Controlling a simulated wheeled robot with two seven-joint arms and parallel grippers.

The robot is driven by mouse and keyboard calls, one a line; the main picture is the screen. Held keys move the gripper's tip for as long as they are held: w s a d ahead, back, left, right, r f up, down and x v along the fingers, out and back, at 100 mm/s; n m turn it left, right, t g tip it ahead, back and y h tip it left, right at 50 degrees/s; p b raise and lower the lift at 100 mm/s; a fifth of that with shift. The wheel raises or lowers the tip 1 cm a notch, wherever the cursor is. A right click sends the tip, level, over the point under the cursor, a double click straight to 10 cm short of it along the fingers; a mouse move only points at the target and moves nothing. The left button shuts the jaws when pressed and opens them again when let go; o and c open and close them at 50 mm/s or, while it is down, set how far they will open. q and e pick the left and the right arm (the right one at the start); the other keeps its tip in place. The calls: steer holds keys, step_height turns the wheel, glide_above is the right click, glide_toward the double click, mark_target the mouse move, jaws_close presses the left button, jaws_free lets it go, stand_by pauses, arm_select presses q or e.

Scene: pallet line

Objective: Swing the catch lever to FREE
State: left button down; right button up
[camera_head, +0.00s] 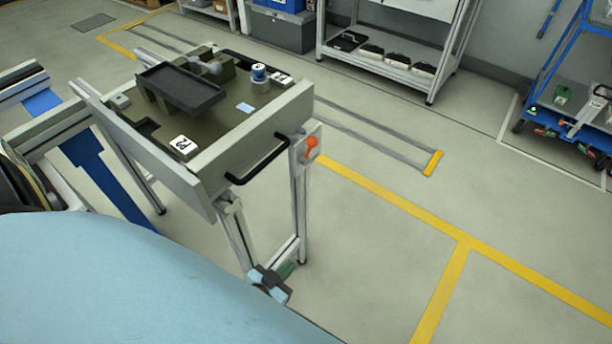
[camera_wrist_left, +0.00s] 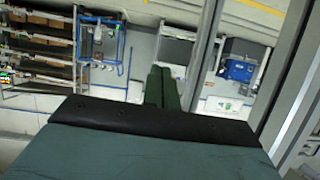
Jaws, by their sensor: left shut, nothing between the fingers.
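A red-orange knob (camera_head: 311,142) sits on a small light plate (camera_head: 300,160) at the near right corner of the pallet stand. It looks like the catch lever; I cannot read any FREE mark or tell its position. My left gripper (camera_head: 288,269) is low beside the stand's legs, well below the knob and apart from it. Its green fingers (camera_wrist_left: 162,88) are closed together with nothing between them in the left wrist view. The lever does not show clearly in the left wrist view. My right gripper is in neither view.
The stand's top (camera_head: 225,125) carries a dark tray (camera_head: 183,90), a blue-topped cylinder (camera_head: 259,75) and a white label block (camera_head: 183,147). A black handle (camera_head: 258,165) juts from its near side. Open floor with yellow lines (camera_head: 400,205) lies to the right; shelves stand behind.

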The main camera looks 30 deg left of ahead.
mark_target(303, 157)
arm_select(q)
steer(key=w+a+r+t+y+b, duration=0.1)
steer(key=r+t, duration=0.4)
steer(key=r, duration=0.5)
steer(key=w+a+r+n+t+y+b, duration=0.1)
steer(key=w+a+r+t+b, duration=0.2)
steer(key=r+t+b, duration=0.3)
step_height(303, 157, up, 4)
steer(key=shift+w+a+r+y, duration=0.1)
steer(key=shift+w+a+y, duration=0.05)
steer(key=shift+a+y, duration=0.15)
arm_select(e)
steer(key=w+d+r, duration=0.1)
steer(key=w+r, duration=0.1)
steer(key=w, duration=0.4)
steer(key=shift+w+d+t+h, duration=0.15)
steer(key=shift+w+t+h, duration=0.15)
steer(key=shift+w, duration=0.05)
